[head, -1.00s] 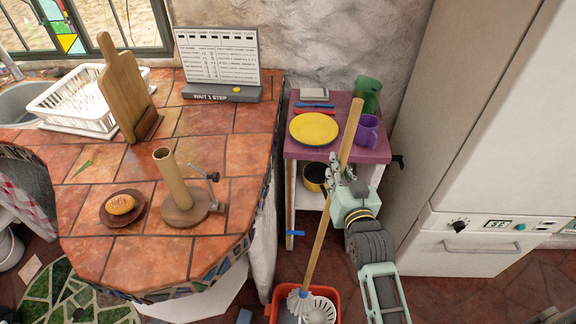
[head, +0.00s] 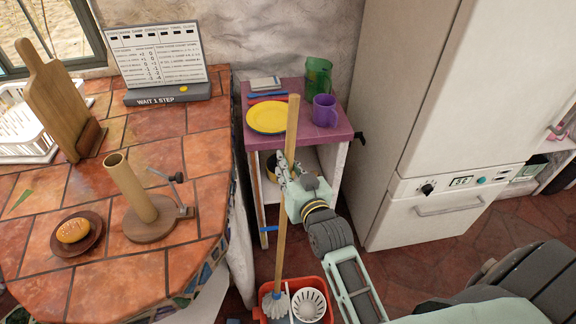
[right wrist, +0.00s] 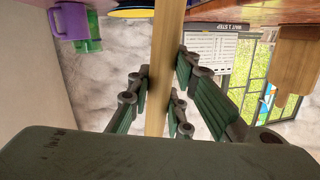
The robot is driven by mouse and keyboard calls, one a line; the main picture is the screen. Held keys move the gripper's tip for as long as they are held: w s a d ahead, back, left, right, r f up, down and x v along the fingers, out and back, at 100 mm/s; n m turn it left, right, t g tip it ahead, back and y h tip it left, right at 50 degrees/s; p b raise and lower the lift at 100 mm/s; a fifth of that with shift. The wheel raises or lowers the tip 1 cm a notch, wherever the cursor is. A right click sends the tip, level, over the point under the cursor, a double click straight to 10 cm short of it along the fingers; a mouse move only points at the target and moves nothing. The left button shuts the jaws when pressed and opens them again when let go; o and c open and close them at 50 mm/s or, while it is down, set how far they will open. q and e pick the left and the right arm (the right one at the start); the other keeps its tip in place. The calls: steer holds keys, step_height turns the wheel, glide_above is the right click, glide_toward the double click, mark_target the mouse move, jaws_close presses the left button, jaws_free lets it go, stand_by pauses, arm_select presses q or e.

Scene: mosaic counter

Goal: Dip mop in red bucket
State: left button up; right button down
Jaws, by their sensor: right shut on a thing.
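The mop (head: 282,235) has a long wooden handle and a pale, stringy head (head: 275,305). My right gripper (head: 287,182) is shut on the handle in its upper half; in the right wrist view the handle (right wrist: 163,70) passes between the fingers. The handle stands nearly upright. The mop head shows within the outline of the red bucket (head: 322,285), on its left side, beside the white wringer basket (head: 308,305). I cannot tell how deep the head sits. The bucket's lower part is cut off by the frame. My left gripper is not in view.
A small purple-topped shelf (head: 335,130) with a yellow plate (head: 267,118) and purple mug (head: 325,110) stands behind the handle. The tiled counter (head: 60,270) is at left, a white fridge (head: 430,110) at right. Floor right of the bucket looks clear.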

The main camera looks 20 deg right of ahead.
mark_target(289, 158)
step_height(289, 158, down, 17)
steer(key=b, duration=1)
steer(key=shift+b, duration=0.35)
stand_by(0.6)
step_height(289, 158, up, 21)
steer(key=p, duration=2.1)
steer(key=shift+f, duration=0.1)
stand_by(0.9)
